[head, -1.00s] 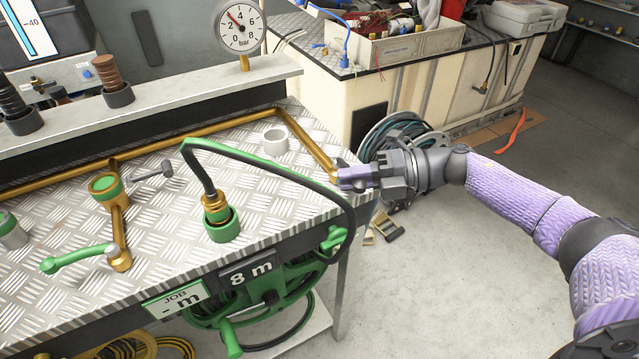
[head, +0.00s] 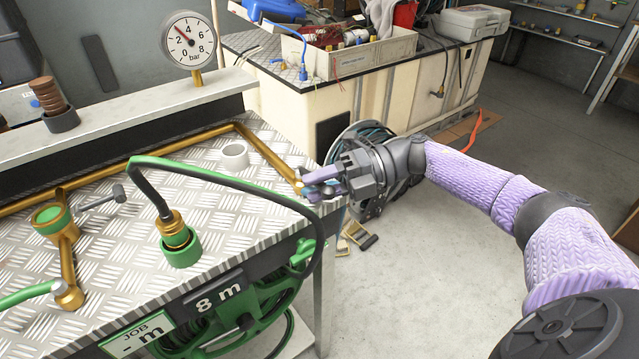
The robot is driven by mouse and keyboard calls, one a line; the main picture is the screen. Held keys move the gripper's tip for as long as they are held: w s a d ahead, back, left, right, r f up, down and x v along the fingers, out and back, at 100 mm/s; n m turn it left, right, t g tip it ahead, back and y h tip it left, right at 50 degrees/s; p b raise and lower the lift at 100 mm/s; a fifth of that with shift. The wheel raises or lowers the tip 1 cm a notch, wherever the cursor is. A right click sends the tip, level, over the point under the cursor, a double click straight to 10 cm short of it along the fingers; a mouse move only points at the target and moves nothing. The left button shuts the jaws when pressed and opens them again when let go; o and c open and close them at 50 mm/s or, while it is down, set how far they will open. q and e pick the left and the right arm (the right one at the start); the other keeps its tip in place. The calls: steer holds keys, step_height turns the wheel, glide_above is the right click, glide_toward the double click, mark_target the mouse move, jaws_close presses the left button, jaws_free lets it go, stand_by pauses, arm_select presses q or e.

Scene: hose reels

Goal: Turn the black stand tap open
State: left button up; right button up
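No part in the head view is clearly the black stand tap. A dark grey T-shaped handle (head: 104,198) lies beside a brass fitting with a green top (head: 52,220) on the bench. My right gripper (head: 306,184) reaches in from the right over the bench's right edge, at the end of the brass pipe (head: 262,150). Its lilac fingers look apart, with a small gap between them, and no held object shows. They and the gripper body hide whatever is at the pipe's end. My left gripper is out of view.
A green hose reel (head: 245,320) hangs at the front. Another reel (head: 372,205) stands behind my gripper. A pressure gauge (head: 188,40) stands behind.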

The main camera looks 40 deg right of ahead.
steer(key=shift+o, duration=0.4)
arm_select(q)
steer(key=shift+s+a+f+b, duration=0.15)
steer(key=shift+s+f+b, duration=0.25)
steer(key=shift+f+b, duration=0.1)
arm_select(e)
steer(key=v, duration=1)
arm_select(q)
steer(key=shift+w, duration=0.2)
